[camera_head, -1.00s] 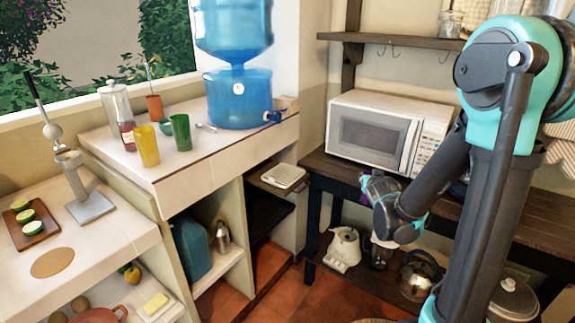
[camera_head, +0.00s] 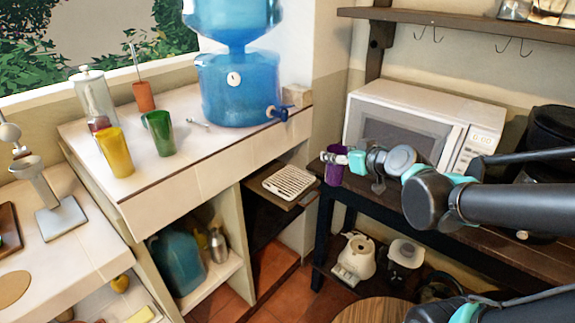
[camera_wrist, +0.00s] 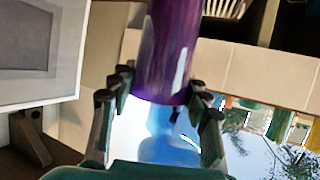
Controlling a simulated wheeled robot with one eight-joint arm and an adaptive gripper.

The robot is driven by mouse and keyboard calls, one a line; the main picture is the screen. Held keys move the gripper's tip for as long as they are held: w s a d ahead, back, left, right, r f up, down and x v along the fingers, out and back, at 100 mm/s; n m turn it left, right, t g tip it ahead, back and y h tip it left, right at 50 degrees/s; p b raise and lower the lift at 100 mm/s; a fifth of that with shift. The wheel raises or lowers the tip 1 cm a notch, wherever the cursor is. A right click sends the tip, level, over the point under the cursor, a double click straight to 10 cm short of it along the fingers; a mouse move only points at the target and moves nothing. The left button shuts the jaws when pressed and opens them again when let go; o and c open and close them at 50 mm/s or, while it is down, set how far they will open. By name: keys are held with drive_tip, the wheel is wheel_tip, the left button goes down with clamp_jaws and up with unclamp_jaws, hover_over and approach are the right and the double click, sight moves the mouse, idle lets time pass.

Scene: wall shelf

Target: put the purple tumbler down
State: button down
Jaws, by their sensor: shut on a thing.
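The purple tumbler (camera_head: 334,166) is held upright in the head view, at the left end of the dark wooden table (camera_head: 460,238), in front of the microwave. My gripper (camera_head: 346,158) reaches in from the right and is shut on it. In the wrist view the purple tumbler (camera_wrist: 166,50) stands between the dark fingers of my gripper (camera_wrist: 160,92), with a finger on each side. The picture there looks upside down. I cannot tell whether the tumbler's base touches the table or hangs above it.
A white microwave (camera_head: 420,125) stands just behind the tumbler. The white counter at left carries a yellow cup (camera_head: 115,152), a green cup (camera_head: 158,133) and a blue water dispenser (camera_head: 240,90). A white slotted tray (camera_head: 290,183) lies lower, left of the table.

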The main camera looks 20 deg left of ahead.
drive_tip(key=w+a, duration=0.4)
drive_tip(key=a, duration=0.5)
drive_tip(key=w+a, duration=0.3)
drive_tip(key=a, duration=0.6)
drive_tip(key=shift+w+f, duration=0.15)
drive_tip(key=shift+f, duration=1.6)
drive_tip(key=shift+w+f, duration=0.1)
drive_tip(key=shift+f, duration=1.65)
drive_tip(key=shift+f, duration=0.1)
drive_tip(key=c, duration=0.7)
unclamp_jaws()
drive_tip(key=shift+c, duration=0.2)
drive_tip(key=shift+s, duration=0.1)
drive_tip(key=v, duration=1.2)
